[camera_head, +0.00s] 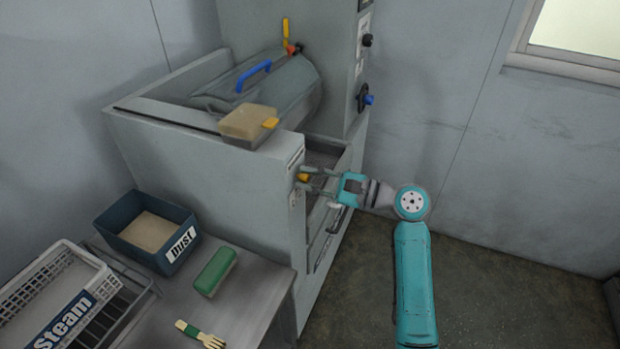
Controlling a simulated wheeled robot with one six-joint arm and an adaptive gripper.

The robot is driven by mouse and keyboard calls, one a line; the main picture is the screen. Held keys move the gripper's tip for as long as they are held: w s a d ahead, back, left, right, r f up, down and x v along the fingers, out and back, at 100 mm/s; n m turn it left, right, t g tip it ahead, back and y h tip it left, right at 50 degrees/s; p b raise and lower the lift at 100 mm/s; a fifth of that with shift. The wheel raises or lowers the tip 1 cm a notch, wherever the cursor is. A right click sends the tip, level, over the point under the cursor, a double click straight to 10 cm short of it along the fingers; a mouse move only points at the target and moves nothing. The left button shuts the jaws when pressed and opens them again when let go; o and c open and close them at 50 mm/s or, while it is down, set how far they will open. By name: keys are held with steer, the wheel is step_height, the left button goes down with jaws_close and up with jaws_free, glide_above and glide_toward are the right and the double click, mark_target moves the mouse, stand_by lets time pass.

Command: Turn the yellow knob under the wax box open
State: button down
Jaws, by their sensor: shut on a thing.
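The yellow knob (303,178) sits on the front face of the grey machine, below the tan wax box (247,122). The wax box rests on the machine's top edge and has a small yellow tab on its right side. My gripper (308,178) reaches in from the right, level with the knob. Its fingers are closed around the knob, and they partly hide it. The knob's exact turn angle is too small to tell.
A grey drum with a blue handle (254,75) lies in the machine. A blue knob (369,100) is on the upright panel. Floor at right is clear.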

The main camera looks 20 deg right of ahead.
steer(key=shift+n, duration=0.4)
steer(key=shift+f+n+h, duration=0.1)
steer(key=shift+n+h, duration=0.3)
steer(key=shift+n, duration=7.8)
steer(key=c, duration=1)
jaws_free()
steer(key=v, duration=1.2)
steer(key=shift+s, duration=0.15)
